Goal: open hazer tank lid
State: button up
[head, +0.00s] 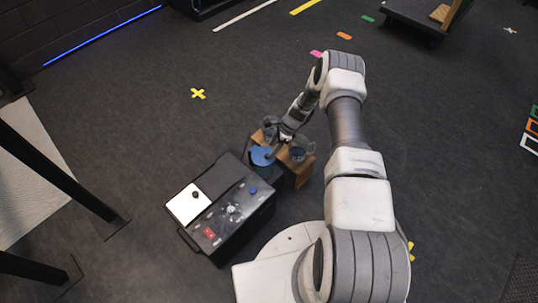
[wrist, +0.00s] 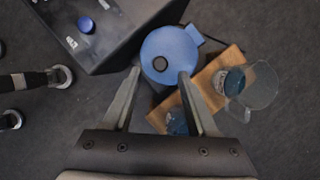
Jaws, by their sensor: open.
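The tank body is mostly hidden under the lid.
A wooden stand (head: 299,167) right of the lid carries clear cups, one of them (wrist: 254,86) close to my right finger. The box top has a white panel (head: 188,204) and a small blue cap (head: 253,190).

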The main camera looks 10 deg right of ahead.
aim_at(267, 155)
jog(key=shift+b+x, duration=0.5)
jog(key=shift+x, duration=1.7)
jog(key=shift+c, duration=0.2)
grip_shut()
